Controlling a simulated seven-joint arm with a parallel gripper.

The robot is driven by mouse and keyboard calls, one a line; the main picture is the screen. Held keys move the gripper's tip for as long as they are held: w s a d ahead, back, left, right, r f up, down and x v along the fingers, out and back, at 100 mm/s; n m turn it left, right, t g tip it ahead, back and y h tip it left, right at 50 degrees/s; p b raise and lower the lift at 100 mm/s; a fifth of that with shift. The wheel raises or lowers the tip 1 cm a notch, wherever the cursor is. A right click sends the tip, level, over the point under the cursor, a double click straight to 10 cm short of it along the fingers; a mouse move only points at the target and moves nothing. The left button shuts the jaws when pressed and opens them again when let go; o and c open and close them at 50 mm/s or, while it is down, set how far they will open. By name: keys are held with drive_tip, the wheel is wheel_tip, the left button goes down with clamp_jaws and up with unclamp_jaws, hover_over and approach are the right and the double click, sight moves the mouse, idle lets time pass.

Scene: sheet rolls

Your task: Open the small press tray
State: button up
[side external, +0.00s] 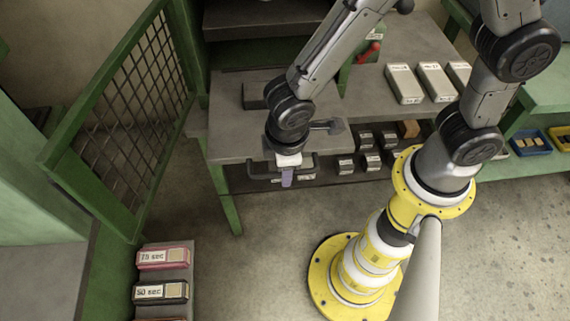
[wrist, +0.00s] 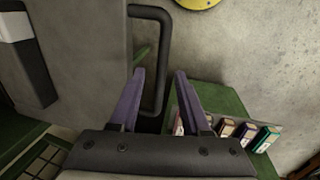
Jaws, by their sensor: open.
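A black U-shaped handle (side external: 258,176) sticks out from the front edge of a grey flat plate (side external: 232,140), which appears to be the press tray. In the wrist view the handle (wrist: 150,12) runs along the plate's edge (wrist: 85,60). My gripper (side external: 287,178) is at the handle, pointing down. In the wrist view my gripper (wrist: 161,72) is open, with one purple finger on each side of the handle's long bar. I cannot tell whether either finger touches the bar. My wrist hides part of the plate in the side view.
A green mesh gate (side external: 125,115) stands at the left. Labelled boxes (side external: 163,257) sit at the lower left. Pale blocks (side external: 404,84) lie on the bench top, and small dark blocks (side external: 365,139) fill the shelf below.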

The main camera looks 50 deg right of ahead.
wheel_tip(320, 180, up, 14)
drive_tip(key=s+a, duration=0.1)
drive_tip(key=s, duration=0.1)
drive_tip(key=shift+a+f, duration=0.2)
drive_tip(key=shift+a, duration=0.15)
drive_tip(key=w+d+r+m+t+y, duration=0.15)
drive_tip(key=d+r+m, duration=0.4)
drive_tip(key=d, duration=0.55)
drive_tip(key=s+d+m+t, duration=0.2)
drive_tip(key=s+d+m, duration=0.1)
drive_tip(key=s+d, duration=0.5)
drive_tip(key=shift+d+r+m, duration=0.15)
drive_tip(key=shift+d+m, duration=0.2)
drive_tip(key=shift+d, duration=0.3)
drive_tip(key=shift+s+t, duration=0.1)
drive_tip(key=shift+t, duration=0.15)
idle(0.5)
